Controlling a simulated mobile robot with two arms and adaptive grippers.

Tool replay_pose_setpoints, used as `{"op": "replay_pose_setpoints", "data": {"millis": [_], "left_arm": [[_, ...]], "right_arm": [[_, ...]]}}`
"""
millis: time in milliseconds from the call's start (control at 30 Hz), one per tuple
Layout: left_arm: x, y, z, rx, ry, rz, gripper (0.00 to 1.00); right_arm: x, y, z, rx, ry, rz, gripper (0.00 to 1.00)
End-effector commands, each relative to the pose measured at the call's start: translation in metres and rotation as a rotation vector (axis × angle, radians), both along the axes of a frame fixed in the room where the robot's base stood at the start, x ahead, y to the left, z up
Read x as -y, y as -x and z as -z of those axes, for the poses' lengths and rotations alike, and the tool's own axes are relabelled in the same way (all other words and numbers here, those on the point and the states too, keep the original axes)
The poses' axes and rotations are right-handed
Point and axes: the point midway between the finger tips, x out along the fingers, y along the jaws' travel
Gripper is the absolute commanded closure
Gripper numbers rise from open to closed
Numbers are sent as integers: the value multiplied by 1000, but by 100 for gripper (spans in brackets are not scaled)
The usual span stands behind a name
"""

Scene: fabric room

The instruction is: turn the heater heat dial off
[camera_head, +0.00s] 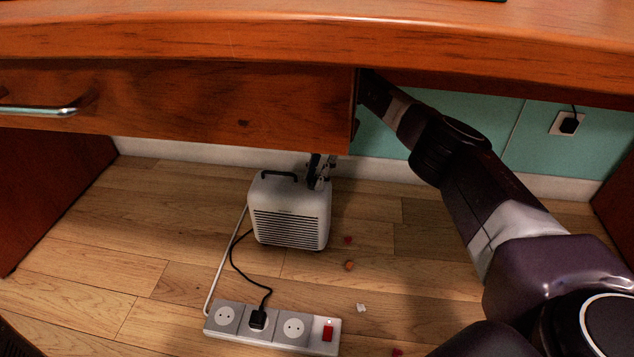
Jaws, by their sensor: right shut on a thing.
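The heater (290,215) is a small white box with a dark front grille and a dark handle on top. It stands upright on the wooden floor under the desk. My right gripper (317,184) reaches down from behind the drawer to the heater's top right corner. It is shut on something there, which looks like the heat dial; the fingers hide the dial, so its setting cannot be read. My right arm comes in from the right and passes partly behind the drawer. My left gripper is out of view.
The desk drawer (200,105) overhangs the heater. A power strip (293,328) with a black plug and a red switch lies in front, with cables running near the heater. Small scraps (349,265) lie on the floor. A wall socket (568,123) is at right.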

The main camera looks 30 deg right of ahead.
Motion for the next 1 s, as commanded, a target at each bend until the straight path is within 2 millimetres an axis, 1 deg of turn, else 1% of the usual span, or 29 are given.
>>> {"op": "replay_pose_setpoints", "data": {"millis": [33,200,667,700,833,1000], "left_arm": [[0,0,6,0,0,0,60],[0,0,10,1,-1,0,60],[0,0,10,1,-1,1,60],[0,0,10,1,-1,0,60],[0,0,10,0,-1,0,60],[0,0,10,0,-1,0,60]], "right_arm": [[1,0,3,-1,3,-12,98],[1,0,2,-1,3,-46,98],[1,0,1,-1,4,-56,98],[1,0,1,-1,4,-56,70],[1,0,1,0,3,-56,56],[1,0,1,0,3,-56,56]]}}
